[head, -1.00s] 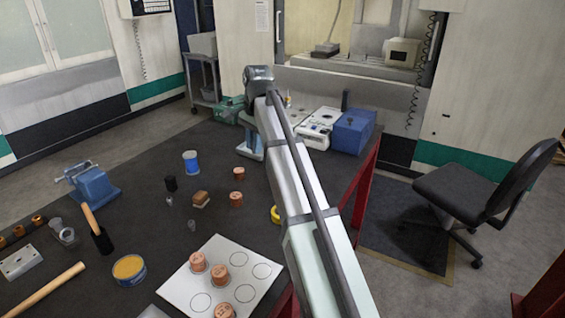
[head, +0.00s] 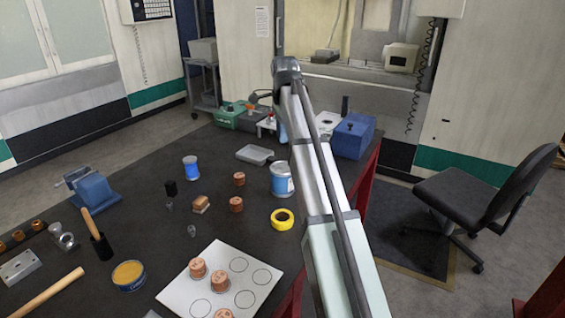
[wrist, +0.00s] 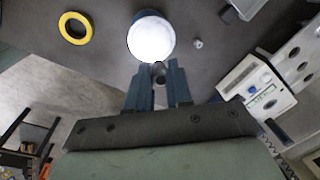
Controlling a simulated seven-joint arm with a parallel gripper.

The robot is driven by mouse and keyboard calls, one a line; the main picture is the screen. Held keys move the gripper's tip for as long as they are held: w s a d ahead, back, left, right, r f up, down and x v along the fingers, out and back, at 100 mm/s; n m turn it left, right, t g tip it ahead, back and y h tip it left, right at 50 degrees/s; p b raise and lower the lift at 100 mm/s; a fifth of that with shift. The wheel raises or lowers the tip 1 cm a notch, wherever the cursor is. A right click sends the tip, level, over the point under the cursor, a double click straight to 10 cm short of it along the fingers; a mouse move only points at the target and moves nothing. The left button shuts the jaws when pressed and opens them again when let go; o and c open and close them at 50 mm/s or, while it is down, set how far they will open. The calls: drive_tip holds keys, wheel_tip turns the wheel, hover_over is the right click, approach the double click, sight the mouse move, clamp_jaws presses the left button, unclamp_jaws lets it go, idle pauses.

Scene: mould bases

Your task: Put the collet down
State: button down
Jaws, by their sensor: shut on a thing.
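My gripper (wrist: 159,68) is shut on a small dark grey, round-ended part, the collet (wrist: 160,75), which sits between the blue fingertips in the wrist view. The black bench top lies beyond it; I cannot tell the height of the collet above it. In the head view my arm reaches to the far right part of the bench. There, the fingers (head: 283,131) are mostly hidden behind the arm and the collet cannot be made out.
A blue can with a white top (wrist: 151,38) is close to the fingertips in the wrist view. A yellow tape ring (head: 282,219), a grey tray (head: 254,155) and a blue box (head: 353,135) are nearby. A white sheet with circles (head: 246,257) holds several copper-coloured cylinders.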

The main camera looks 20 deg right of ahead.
sight(282, 166)
wheel_tip(282, 166, down, 9)
idle(0.5)
drive_tip(key=shift+f, duration=0.15)
drive_tip(key=c, duration=1)
unclamp_jaws()
drive_tip(key=r, duration=0.4)
drive_tip(key=s+r, duration=0.1)
drive_tip(key=r, duration=0.7)
drive_tip(key=shift+s+r, duration=0.15)
drive_tip(key=shift+s, duration=0.1)
